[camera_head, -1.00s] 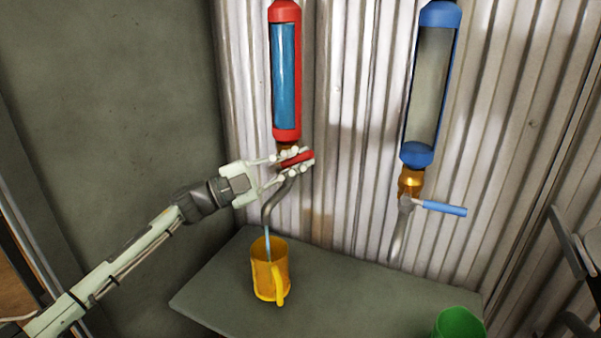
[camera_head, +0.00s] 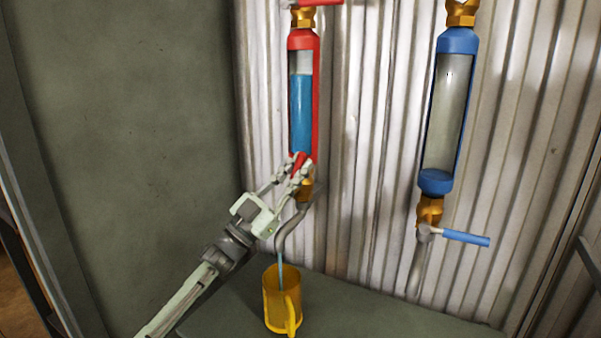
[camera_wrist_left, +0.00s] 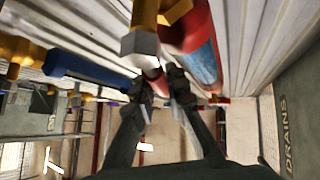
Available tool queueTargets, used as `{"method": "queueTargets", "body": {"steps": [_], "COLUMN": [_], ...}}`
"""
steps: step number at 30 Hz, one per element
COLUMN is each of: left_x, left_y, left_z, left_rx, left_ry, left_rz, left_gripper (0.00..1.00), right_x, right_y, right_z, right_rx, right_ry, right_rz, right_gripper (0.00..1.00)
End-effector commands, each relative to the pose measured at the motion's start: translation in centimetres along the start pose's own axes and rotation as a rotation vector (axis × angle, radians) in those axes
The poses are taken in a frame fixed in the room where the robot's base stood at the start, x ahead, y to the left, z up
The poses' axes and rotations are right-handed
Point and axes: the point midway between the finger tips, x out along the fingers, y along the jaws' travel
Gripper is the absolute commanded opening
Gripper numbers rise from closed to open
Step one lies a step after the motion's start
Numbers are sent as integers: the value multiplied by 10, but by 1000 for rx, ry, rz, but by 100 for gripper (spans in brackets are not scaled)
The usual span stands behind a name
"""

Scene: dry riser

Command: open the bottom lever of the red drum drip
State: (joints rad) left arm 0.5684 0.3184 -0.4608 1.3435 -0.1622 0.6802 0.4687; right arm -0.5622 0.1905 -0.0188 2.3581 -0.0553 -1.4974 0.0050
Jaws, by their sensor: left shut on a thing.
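The red drum (camera_head: 315,100) hangs on the corrugated wall, its window partly filled with blue liquid. My left gripper (camera_head: 299,172) is at its lower end, shut on the red bottom lever (camera_head: 299,160). The lever is mostly hidden by the fingers and points upward. Below it, a brass fitting (camera_head: 305,190) leads to a bent grey spout (camera_head: 284,232). A thin blue stream runs from the spout into a yellow mug (camera_head: 279,310). In the left wrist view the fingers (camera_wrist_left: 160,88) are beside the red drum (camera_wrist_left: 190,28). My right gripper is not in view.
A red upper lever (camera_head: 322,3) sits above the red drum. A blue drum (camera_head: 449,110) with a blue lever (camera_head: 465,239) hangs to the right. The mug stands on a dark grey table (camera_head: 360,318) with clear room right of it.

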Motion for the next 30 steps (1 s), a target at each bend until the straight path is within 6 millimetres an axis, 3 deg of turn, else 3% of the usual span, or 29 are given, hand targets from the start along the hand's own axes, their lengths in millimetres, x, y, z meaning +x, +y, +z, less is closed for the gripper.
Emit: {"method": "queueTargets", "body": {"steps": [15, 16, 21, 30], "left_x": [0, 0, 0, -1], "left_y": [-2, -2, -2, -2], "left_z": [-1, -1, -1, 0], "left_rx": [-15, -15, -14, -14], "left_ry": [6, 6, 5, 4], "left_rz": [-15, -15, -15, -15], "left_gripper": [0, 14, 35, 35], "right_x": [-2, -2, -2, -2], "right_y": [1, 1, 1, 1], "right_z": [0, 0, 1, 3], "right_rx": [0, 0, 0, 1], "right_ry": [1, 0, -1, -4], "right_rz": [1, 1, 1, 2], "right_gripper": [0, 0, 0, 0]}}
